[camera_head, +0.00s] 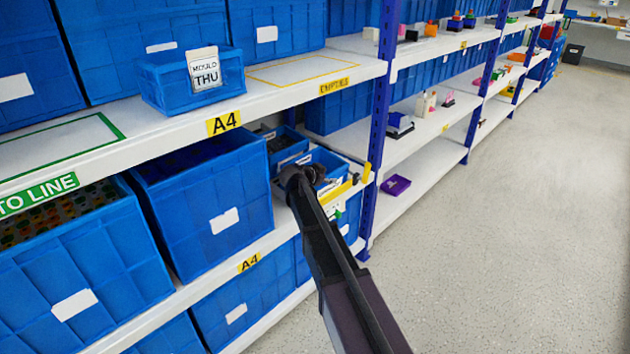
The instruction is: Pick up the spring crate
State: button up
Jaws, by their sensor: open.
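My gripper (302,177) is at the middle shelf, in front of a small blue crate (325,158). It covers part of that crate's front, and I cannot tell whether they touch. The gripper is open, though its dark fingers are hard to make out. The small crate holds things too small to tell, so I cannot confirm they are springs. A second small blue crate (285,150) with a white label stands behind it to the left, with dark contents.
A large blue crate (200,200) stands close left of the small ones. The upper shelf edge (290,97) overhangs them. A blue rack post (377,130) and yellow parts (366,172) are close on the right. The aisle floor (500,220) is clear.

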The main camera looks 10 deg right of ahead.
dwell(0.3)
grip_shut()
jog(key=shift+r, duration=0.25)
dwell(0.4)
notch_tip(320, 180, up, 3)
jog(key=p, duration=0.3)
jog(key=shift+s+r+p, duration=0.2)
jog(key=shift+r+p, duration=0.15)
jog(key=shift+p, duration=0.2)
jog(key=s+a, duration=0.1)
jog(key=s, duration=1.4)
jog(key=shift+s+r+p, duration=0.3)
jog(key=shift+r+p, duration=0.15)
